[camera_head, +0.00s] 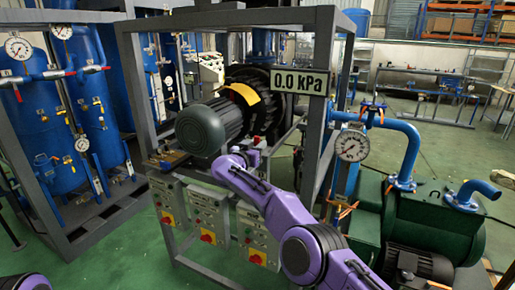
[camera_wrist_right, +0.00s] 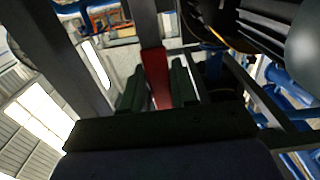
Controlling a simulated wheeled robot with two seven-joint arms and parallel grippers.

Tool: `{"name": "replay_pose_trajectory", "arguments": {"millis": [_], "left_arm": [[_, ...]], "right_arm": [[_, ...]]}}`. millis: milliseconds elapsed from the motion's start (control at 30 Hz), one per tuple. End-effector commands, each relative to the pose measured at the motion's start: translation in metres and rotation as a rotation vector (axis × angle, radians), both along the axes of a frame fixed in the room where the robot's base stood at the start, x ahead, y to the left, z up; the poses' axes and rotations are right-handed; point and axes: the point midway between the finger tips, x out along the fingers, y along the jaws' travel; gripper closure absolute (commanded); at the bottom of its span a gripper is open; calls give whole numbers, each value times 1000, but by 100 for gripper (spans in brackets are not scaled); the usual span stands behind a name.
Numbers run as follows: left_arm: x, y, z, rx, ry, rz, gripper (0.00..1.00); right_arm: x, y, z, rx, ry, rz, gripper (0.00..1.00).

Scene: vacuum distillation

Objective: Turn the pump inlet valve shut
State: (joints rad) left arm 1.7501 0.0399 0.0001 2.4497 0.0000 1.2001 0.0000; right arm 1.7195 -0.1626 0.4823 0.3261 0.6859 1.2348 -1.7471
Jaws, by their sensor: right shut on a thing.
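My right gripper (camera_head: 262,145) is at the end of the purple arm, in front of the grey frame and to the right of the pump's motor. In the right wrist view its two dark fingers (camera_wrist_right: 157,88) are shut on a red handle (camera_wrist_right: 156,70), which lies between them. I cannot make out this handle or the valve body in the head view, so the handle's angle to its pipe is unclear. Of my left arm only a purple piece shows at the bottom left corner; its gripper is not in view.
The dark motor (camera_head: 203,128) sits left of the right gripper. Upright frame posts (camera_head: 320,120) stand close on its right. Control boxes (camera_head: 207,208) hang below. A gauge (camera_head: 352,146) and a green tank (camera_head: 420,215) stand right.

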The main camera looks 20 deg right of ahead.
Motion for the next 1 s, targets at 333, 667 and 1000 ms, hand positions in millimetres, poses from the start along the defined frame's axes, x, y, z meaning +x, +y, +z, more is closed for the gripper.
{"name": "replay_pose_trajectory", "arguments": {"millis": [333, 667, 1000], "left_arm": [[0, 0, -1, 0, 0, 0, 100], [0, 0, -1, 0, 0, 0, 100], [0, 0, -7, 0, 0, 0, 100]], "right_arm": [[1, 3, -2, -11, 12, 4, 100], [1, 3, -2, -8, 10, 3, 51], [-3, 11, -1, -8, 9, 7, 51]]}}
